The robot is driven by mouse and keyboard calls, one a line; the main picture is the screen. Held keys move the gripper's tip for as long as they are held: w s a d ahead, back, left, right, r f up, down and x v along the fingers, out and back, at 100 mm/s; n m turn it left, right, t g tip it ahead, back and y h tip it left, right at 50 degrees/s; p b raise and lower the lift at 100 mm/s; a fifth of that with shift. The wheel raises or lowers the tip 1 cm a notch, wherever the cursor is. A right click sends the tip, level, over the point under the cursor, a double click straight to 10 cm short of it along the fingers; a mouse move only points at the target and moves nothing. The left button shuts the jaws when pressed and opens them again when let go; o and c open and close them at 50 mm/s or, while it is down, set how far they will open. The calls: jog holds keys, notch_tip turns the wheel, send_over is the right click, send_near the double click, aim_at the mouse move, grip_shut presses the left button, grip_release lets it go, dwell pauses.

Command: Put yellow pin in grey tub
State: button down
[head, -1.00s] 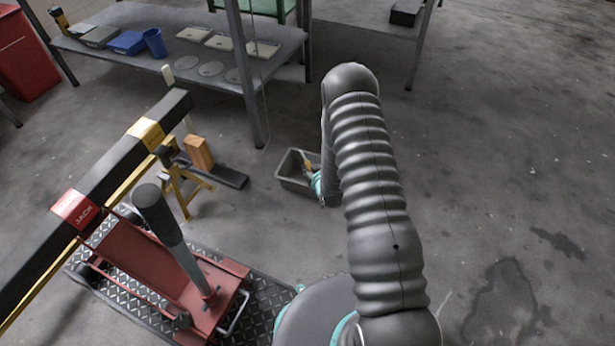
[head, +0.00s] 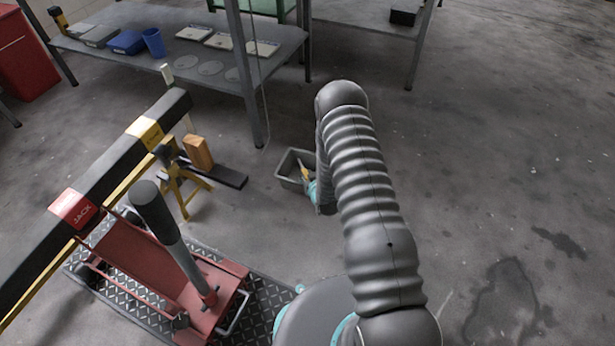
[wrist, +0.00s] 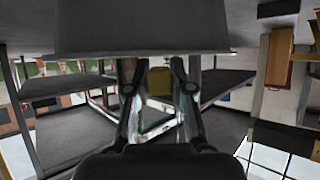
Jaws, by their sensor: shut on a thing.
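The grey tub (head: 284,172) stands on the floor in the head view, beside the bend of my arm. My gripper (wrist: 160,88) shows in the wrist view, with a finger on each side of the yellow pin (wrist: 160,76), and it is shut on the pin. In the head view a small yellow piece of the pin (head: 304,172) shows over the tub's opening. My arm hides most of the gripper and part of the tub there. I cannot tell whether the pin touches the tub.
A red jack (head: 150,262) and a yellow stand (head: 181,190) are to the left. A wooden block (head: 198,152) rests near the tub. A steel shelf (head: 185,68) stands behind. The floor to the right is clear.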

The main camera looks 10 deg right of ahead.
jog(key=shift+f+b, duration=0.45)
jog(key=c, duration=1)
grip_release()
jog(key=shift+r, duration=0.15)
